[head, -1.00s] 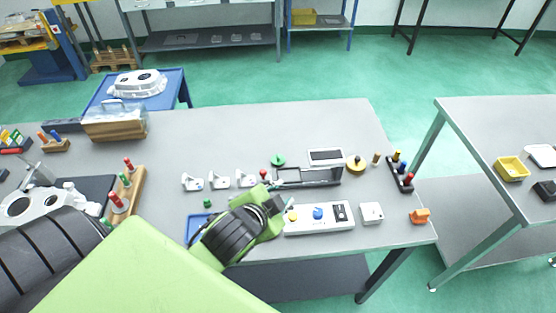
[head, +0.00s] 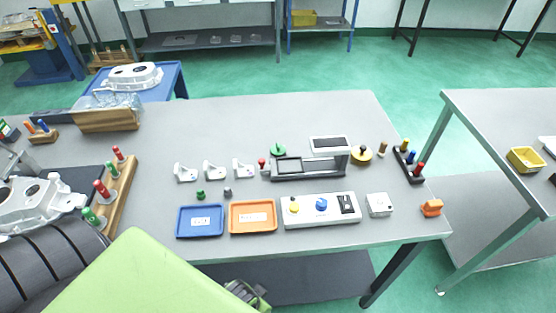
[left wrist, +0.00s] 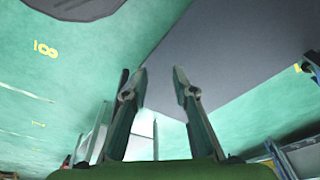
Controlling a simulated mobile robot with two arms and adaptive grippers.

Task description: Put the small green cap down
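A small green cap (head: 200,195) stands on the grey table (head: 330,110), just behind the blue tray (head: 201,234) and left of a small grey cap (head: 227,192). Nothing touches it. My left gripper (head: 250,293) shows partly at the bottom of the head view, in front of the table's front edge and well away from the cap. In the left wrist view my left gripper (left wrist: 160,75) has its two fingers apart with nothing between them. My right gripper is not in view.
An orange tray (head: 253,228) sits beside the blue one, and a control box (head: 319,221) stands to its right. White brackets (head: 214,171) stand behind the caps. A wooden rack (head: 115,195) with red and green handles stands at left. The table's back middle is clear.

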